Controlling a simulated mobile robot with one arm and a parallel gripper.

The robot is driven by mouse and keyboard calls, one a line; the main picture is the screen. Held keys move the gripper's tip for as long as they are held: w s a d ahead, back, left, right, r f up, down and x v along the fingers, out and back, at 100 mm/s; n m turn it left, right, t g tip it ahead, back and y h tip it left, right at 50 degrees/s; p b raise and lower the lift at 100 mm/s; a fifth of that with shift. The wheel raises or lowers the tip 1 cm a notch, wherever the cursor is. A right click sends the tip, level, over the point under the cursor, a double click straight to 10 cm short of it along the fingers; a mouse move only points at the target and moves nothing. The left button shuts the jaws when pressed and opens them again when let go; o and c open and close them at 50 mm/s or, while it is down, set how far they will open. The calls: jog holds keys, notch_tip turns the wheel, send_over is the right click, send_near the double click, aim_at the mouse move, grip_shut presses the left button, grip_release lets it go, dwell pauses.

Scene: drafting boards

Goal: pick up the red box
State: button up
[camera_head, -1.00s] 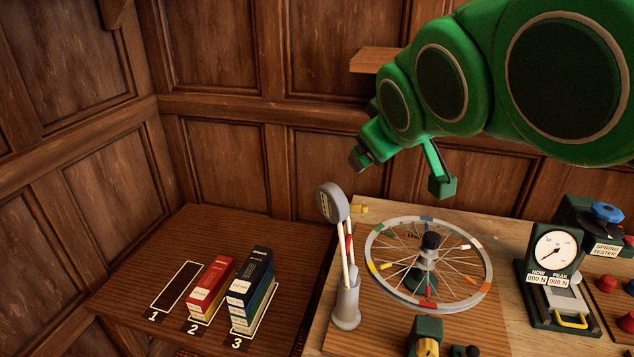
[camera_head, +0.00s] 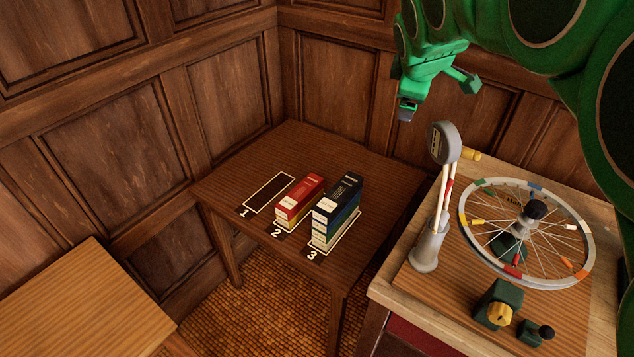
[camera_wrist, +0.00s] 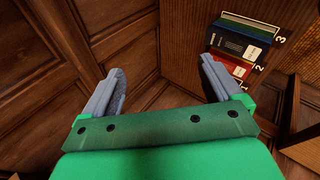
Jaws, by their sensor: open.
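The red box (camera_head: 301,193) lies on top of a yellow box (camera_head: 291,219) in the outlined slot marked 2 on the dark wooden table. My gripper (camera_head: 437,93) is open and empty, up and to the right of the red box in the head view, well apart from it. In the wrist view the open fingers (camera_wrist: 163,76) have nothing between them. There the red box (camera_wrist: 229,67) shows near the right fingertip, partly hidden by it and next to a dark blue box (camera_wrist: 237,42).
The dark blue box (camera_head: 339,190) tops a stack in slot 3, close beside the red box. Slot 1 (camera_head: 269,193) is empty. A grey post with a round head (camera_head: 444,142) and a spoked wheel (camera_head: 528,234) stand on the right bench. Panelled walls close off the back.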

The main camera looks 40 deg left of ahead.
jog(key=w+a+f+n+g, duration=0.15)
jog(key=a+f+n, duration=0.55)
jog(key=a+f, duration=0.7)
jog(key=n+g+h, duration=0.1)
jog(key=n+g, duration=0.2)
jog(key=n, duration=0.6)
send_near(301, 192)
jog(key=shift+w+a+f, duration=0.1)
jog(key=shift+w+f, duration=0.05)
jog(key=shift+f, duration=0.45)
jog(key=shift+x, duration=3.9)
jog(key=c, duration=1.3)
